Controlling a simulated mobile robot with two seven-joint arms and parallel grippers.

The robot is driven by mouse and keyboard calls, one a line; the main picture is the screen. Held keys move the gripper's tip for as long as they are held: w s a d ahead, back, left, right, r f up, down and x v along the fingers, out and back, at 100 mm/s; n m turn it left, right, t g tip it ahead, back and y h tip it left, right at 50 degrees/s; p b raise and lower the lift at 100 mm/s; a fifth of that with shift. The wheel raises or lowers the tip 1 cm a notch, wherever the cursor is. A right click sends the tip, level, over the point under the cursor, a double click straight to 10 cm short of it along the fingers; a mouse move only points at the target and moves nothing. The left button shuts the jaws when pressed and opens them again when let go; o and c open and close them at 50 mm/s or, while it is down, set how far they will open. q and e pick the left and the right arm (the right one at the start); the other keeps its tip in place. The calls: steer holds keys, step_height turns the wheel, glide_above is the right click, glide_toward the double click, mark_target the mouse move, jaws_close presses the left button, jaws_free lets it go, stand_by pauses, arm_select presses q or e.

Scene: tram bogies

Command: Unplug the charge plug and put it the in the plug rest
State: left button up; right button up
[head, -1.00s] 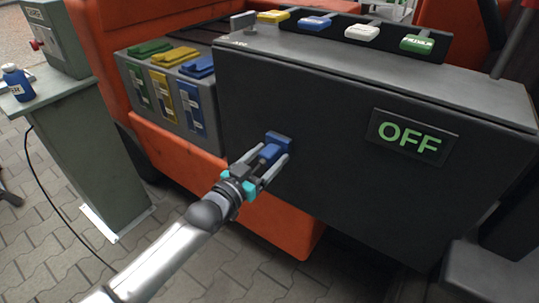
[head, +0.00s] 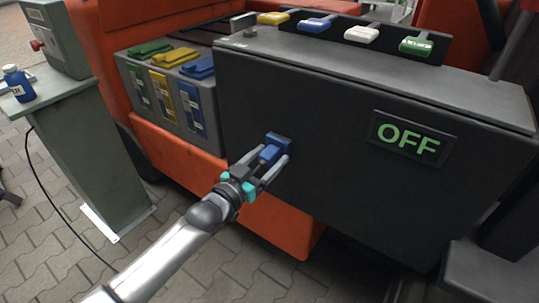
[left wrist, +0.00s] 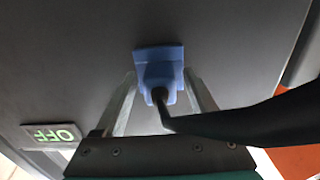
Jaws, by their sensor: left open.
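The blue charge plug (head: 269,153) sits in the blue socket (head: 279,139) on the front face of the dark grey box. It also shows in the left wrist view (left wrist: 160,80), with a dark cable leaving it toward the right. My left gripper (head: 270,166) is open, with one finger on each side of the plug. In the left wrist view the fingers (left wrist: 160,100) stand apart from the plug, with gaps on both sides. I cannot make out the plug rest for certain. My right gripper is not in view.
The dark box (head: 330,190) carries a lit OFF sign (head: 408,138) and a row of coloured handles (head: 318,22) on top. Left of it is a grey case (head: 170,95) with green, yellow and blue lids. A blue bottle (head: 18,83) stands on a pedestal at far left.

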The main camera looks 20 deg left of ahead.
mark_target(264, 162)
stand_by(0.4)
arm_select(q)
steer(key=shift+c, duration=0.2)
jaws_close()
stand_by(0.4)
stand_by(0.4)
steer(key=shift+s+p, duration=0.15)
steer(key=shift+p, duration=0.25)
steer(key=shift+p+v, duration=1.8)
steer(key=shift+v, duration=1.1)
